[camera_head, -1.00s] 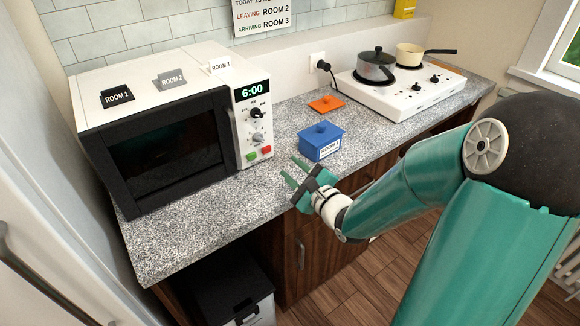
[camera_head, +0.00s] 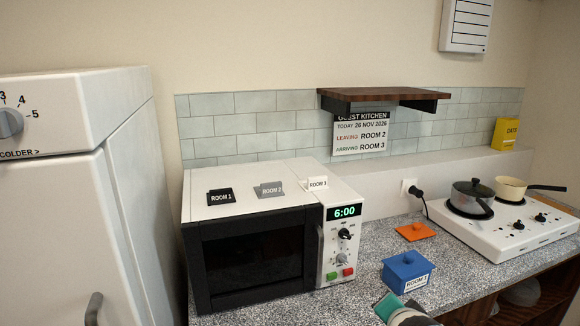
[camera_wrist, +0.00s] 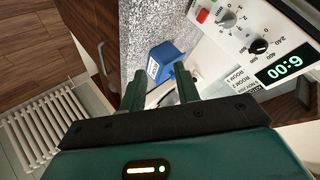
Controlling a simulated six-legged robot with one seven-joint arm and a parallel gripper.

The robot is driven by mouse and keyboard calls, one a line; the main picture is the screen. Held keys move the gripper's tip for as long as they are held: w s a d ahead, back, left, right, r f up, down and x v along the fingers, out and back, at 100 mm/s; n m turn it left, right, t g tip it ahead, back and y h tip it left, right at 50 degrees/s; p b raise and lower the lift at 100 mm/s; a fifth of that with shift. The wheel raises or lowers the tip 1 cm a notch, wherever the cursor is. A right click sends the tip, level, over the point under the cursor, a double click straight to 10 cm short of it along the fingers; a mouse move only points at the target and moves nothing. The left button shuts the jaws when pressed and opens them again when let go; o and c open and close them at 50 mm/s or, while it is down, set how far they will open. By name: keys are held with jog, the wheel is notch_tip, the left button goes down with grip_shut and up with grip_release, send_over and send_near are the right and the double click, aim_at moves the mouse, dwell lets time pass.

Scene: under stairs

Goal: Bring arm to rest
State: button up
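My gripper (camera_head: 388,306) shows at the bottom edge of the head view, in front of the blue lidded box (camera_head: 408,270), which is labelled ROOM 1. Most of my arm is out of that view. In the wrist view the two green fingers of my gripper (camera_wrist: 160,76) stand apart with nothing held between them. The blue box also shows there (camera_wrist: 163,60), beyond the fingertips and apart from them as far as I can tell. It sits on the speckled counter.
A microwave (camera_head: 255,258) with room tags on top stands on the counter (camera_head: 370,240). An orange lid-like piece (camera_head: 416,231) lies behind the blue box. A hob (camera_head: 510,228) with two pots is at right. A fridge (camera_head: 75,200) is at left. A shelf (camera_head: 385,94) juts from the wall.

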jog(key=s+a+r+n+g+y, duration=0.1)
jog(key=s+a+r+n+g, duration=0.1)
jog(key=s+n, duration=0.3)
jog(key=s+a+r+n+g+y, duration=0.1)
jog(key=s+a+r+n+g, duration=0.2)
jog(key=s, duration=0.9)
jog(key=a+r+n, duration=0.1)
jog(key=n, duration=0.1)
jog(key=shift+n, duration=0.3)
